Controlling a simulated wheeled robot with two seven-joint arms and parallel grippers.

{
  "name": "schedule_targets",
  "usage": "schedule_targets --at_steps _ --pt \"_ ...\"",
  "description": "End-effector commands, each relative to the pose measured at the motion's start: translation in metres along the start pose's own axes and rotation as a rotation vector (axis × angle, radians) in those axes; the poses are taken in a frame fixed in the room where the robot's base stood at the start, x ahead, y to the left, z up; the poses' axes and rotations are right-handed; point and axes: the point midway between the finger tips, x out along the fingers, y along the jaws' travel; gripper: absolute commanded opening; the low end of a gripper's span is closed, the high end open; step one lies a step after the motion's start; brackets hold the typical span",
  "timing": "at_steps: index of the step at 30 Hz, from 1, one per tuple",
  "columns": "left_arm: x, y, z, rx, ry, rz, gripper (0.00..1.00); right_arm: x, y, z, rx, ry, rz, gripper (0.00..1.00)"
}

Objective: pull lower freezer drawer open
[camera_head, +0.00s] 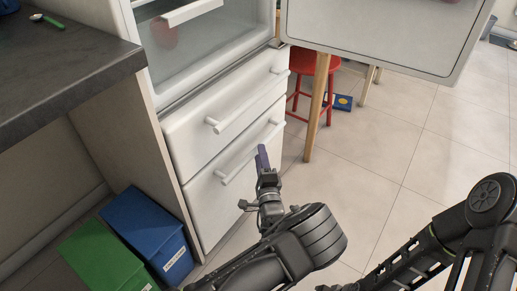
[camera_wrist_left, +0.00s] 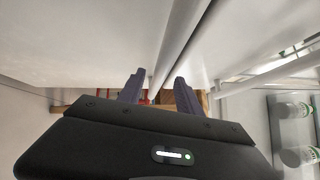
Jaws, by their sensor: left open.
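The lower freezer drawer (camera_head: 224,205) is a white front at the bottom of the fridge and looks shut. Its long white bar handle (camera_head: 242,162) runs slantwise across its upper part. My left gripper (camera_head: 263,158) is at the handle's right part, with dark purple fingers. In the left wrist view, the open fingers (camera_wrist_left: 160,88) stand on either side of a white bar (camera_wrist_left: 184,42), which runs down between them; I cannot tell whether they touch it. My right arm shows at the lower right, but its gripper is out of the picture.
The upper freezer drawer (camera_head: 212,118) is shut above. An open fridge door (camera_head: 380,45) reaches out at the top right. A red stool (camera_head: 303,65) stands behind it. Blue (camera_head: 146,232) and green (camera_head: 98,258) bins stand at the left under the counter (camera_head: 62,65). Tiled floor (camera_head: 395,150) is clear in front.

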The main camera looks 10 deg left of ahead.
Motion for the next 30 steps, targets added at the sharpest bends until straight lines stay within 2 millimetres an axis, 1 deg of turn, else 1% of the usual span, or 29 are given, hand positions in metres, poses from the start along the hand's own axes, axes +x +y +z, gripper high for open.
schedule_targets --at_steps 1,4,6,9,18,30 --pt "0.009 0.002 0.001 0.000 -0.002 -0.002 0.41 0.005 0.002 0.000 0.000 0.001 0.000 0.36" --pt "0.024 0.002 0.001 0.000 -0.002 -0.001 0.41 0.009 0.003 0.000 0.000 0.003 0.000 0.36" --pt "0.032 0.002 0.001 0.001 -0.001 0.000 0.41 0.011 0.003 -0.001 0.001 0.004 0.000 0.36" --pt "0.039 0.001 0.000 0.000 0.000 0.000 0.41 0.012 0.004 -0.001 0.001 0.005 0.000 0.36" --pt "0.042 0.000 0.000 0.001 0.000 0.001 0.41 0.012 0.003 -0.001 0.000 0.006 0.000 0.36" --pt "0.041 0.000 0.000 0.001 0.000 0.001 0.09 0.012 0.004 -0.001 0.000 0.006 0.000 0.36"
